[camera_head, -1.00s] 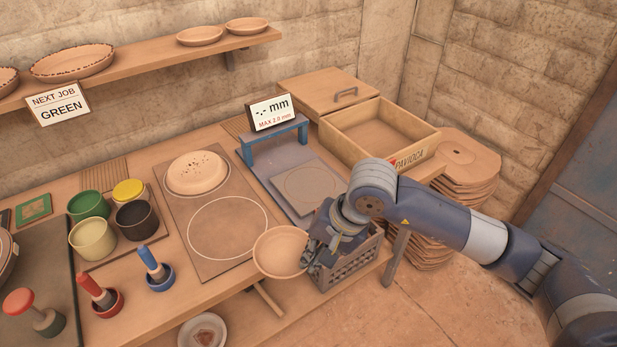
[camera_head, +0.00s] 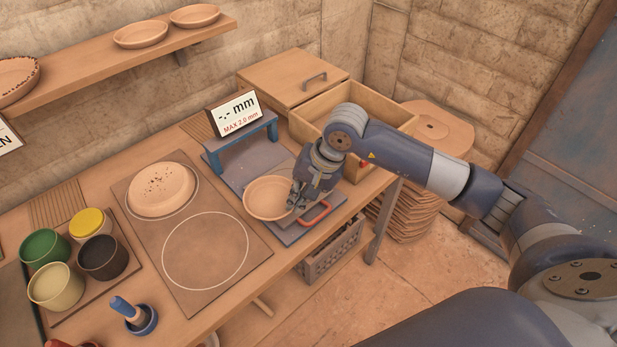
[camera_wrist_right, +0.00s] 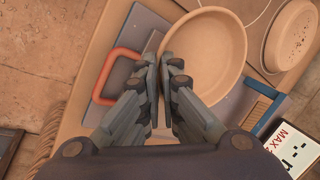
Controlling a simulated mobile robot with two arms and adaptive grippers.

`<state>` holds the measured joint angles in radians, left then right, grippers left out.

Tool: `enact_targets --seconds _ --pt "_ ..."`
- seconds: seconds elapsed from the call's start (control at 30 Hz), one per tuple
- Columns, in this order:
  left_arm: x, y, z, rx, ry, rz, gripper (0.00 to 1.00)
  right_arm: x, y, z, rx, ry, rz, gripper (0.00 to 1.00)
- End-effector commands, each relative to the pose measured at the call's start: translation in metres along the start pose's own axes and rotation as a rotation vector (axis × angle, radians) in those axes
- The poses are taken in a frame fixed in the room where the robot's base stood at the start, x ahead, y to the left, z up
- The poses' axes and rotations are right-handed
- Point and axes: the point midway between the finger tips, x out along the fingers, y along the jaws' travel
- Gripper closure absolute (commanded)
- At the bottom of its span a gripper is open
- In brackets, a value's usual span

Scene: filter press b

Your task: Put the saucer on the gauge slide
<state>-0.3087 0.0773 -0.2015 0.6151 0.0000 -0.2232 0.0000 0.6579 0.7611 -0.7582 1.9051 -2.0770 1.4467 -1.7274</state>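The saucer (camera_head: 267,197) is a plain tan shallow dish, over the grey gauge slide (camera_head: 287,234), in front of the blue gauge arch (camera_head: 238,146). I cannot tell whether it touches the slide. The slide's red handle (camera_head: 318,214) sticks out beside my right gripper (camera_head: 296,203). The right gripper is shut on the saucer's near right rim. In the right wrist view the fingers (camera_wrist_right: 164,62) pinch the edge of the saucer (camera_wrist_right: 207,52), with the red handle (camera_wrist_right: 118,76) to the left. The slide's ring mark is hidden. My left gripper is not in view.
The gauge display (camera_head: 235,113) reads "-.- mm, MAX 2.0 mm". Left of the slide, a board (camera_head: 184,296) has an empty white ring and a speckled dish (camera_head: 162,188). An open wooden drawer box (camera_head: 310,122) stands behind; a grey crate (camera_head: 325,262) is below the table edge.

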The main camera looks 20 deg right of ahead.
Motion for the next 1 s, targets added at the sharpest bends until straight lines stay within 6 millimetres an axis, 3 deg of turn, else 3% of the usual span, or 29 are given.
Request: enact_targets --seconds 0.13,0.3,0.53,0.8,1.0 --pt "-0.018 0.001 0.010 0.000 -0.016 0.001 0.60 -0.004 0.007 -0.036 0.007 -0.001 0.000 1.00" --pt "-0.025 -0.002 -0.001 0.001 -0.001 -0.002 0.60 -0.002 0.014 -0.061 0.003 -0.001 -0.001 1.00" --pt "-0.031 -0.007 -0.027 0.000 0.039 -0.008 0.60 -0.002 0.018 -0.077 0.002 0.000 -0.001 1.00" --pt "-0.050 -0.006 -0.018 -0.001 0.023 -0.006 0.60 0.031 0.031 -0.075 0.000 -0.003 -0.002 1.00" --pt "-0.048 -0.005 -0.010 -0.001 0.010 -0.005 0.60 0.033 0.032 -0.076 -0.001 0.000 -0.002 1.00"
